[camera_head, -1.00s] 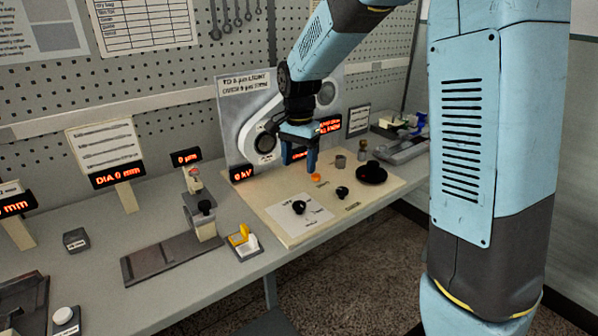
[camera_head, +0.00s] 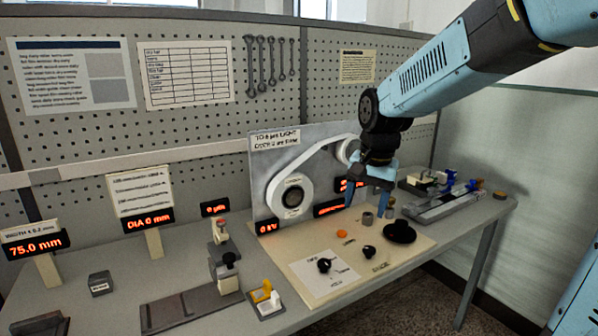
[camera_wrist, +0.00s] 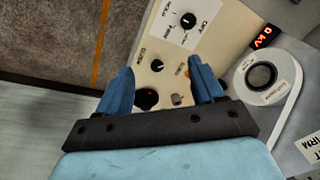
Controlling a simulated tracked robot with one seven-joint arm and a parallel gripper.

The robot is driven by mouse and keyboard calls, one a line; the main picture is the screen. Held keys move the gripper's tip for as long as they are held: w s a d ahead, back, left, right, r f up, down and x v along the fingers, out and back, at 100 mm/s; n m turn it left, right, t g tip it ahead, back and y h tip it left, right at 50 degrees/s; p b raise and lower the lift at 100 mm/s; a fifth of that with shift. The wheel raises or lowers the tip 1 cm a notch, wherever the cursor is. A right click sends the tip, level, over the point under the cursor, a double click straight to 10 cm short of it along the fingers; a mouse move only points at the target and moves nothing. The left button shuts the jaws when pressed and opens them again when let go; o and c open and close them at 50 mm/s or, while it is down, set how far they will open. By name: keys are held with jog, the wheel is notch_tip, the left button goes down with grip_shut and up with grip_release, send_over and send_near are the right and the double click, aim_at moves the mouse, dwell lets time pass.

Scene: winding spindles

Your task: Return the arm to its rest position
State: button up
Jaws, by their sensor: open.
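My gripper (camera_head: 370,190) is open, with its blue fingers pointing down over the right part of the cream control panel (camera_head: 290,262). In the head view its fingertips show above a small grey cylinder (camera_head: 367,219). In the wrist view the two blue fingers (camera_wrist: 160,88) are spread wide apart with nothing held between them. The cream panel with its knobs (camera_wrist: 188,20) shows beyond the fingers. My blue arm reaches in from the upper right of the head view.
A grey upright plate with a white belt loop (camera_head: 292,197) stands behind the panel. A black round dish (camera_head: 399,232) sits at the panel's right. A grey fixture (camera_head: 450,196) lies further right. A yellow and white holder (camera_head: 266,300) sits left of the panel. Floor is open at right.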

jog(key=s+d+r+n+t, duration=0.2)
jog(key=s+d, duration=0.2)
jog(key=s, duration=0.5)
jog(key=s+d+r+n+t, duration=0.1)
jog(key=s+d+r+n, duration=0.1)
jog(key=s, duration=0.7)
jog(key=shift+d+n+t+h, duration=0.4)
jog(key=shift+d+n, duration=0.1)
jog(key=shift+d, duration=0.75)
